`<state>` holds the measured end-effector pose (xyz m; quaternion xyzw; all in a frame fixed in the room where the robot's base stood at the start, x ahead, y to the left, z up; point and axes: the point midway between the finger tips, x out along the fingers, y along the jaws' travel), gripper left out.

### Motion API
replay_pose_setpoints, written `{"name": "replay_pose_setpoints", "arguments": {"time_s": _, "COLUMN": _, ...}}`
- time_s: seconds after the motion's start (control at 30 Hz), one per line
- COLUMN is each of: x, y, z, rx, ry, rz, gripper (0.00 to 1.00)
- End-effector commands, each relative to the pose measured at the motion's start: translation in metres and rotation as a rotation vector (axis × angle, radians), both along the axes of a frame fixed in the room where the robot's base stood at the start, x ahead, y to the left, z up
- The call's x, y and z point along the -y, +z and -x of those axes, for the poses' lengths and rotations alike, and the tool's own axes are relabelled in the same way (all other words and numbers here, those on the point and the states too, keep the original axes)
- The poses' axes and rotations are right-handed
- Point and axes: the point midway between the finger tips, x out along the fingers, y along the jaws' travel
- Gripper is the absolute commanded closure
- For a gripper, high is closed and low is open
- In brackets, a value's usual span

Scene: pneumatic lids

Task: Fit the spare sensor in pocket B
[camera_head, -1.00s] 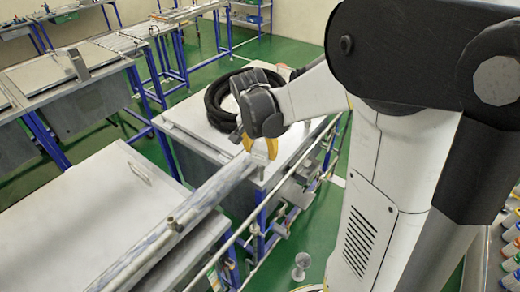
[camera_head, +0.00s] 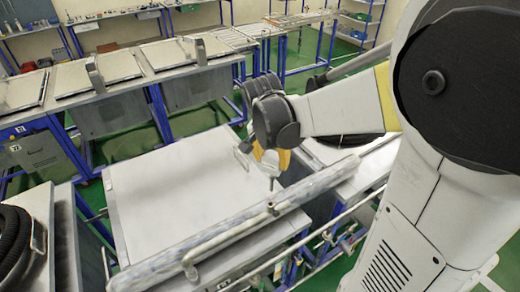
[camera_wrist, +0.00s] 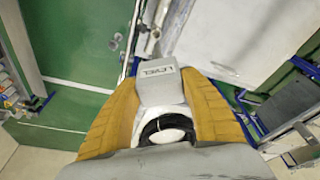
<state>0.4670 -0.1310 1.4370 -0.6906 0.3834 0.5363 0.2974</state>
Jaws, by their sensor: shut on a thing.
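My gripper (camera_head: 271,160) shows in the head view with its yellow fingers pointing down, above the right edge of a white-topped bench. In the wrist view my gripper (camera_wrist: 160,108) is shut on a grey sensor with a label reading LEVEL (camera_wrist: 158,84). The sensor sits between the two yellow fingers, with a dark round ring at its near end. In the head view only a small pale part of it (camera_head: 271,178) shows below the fingers. I cannot make out pocket B in either view.
The bench with a broad white lid (camera_head: 170,195) lies at the centre. A mottled pipe (camera_head: 235,230) runs along its near side. A black coiled hose (camera_head: 14,245) lies at the far left. More benches with panels (camera_head: 95,75) stand behind, with green floor between.

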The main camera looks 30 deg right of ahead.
Motion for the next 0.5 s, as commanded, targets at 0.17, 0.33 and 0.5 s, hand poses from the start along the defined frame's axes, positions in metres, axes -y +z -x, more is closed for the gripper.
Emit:
{"name": "replay_pose_setpoints", "arguments": {"time_s": 0.17, "x": 0.0, "y": 0.0, "z": 0.0, "rx": 0.0, "ry": 0.0, "rz": 0.0, "gripper": 0.78}}
{"name": "replay_pose_setpoints", "arguments": {"time_s": 0.33, "x": -0.001, "y": -0.001, "z": 0.0, "rx": 0.0, "ry": 0.0, "rz": 0.0, "gripper": 0.78}}
{"name": "replay_pose_setpoints", "arguments": {"time_s": 0.5, "x": -0.001, "y": -0.012, "z": 0.0, "rx": 0.0, "ry": 0.0, "rz": 0.0, "gripper": 0.78}}
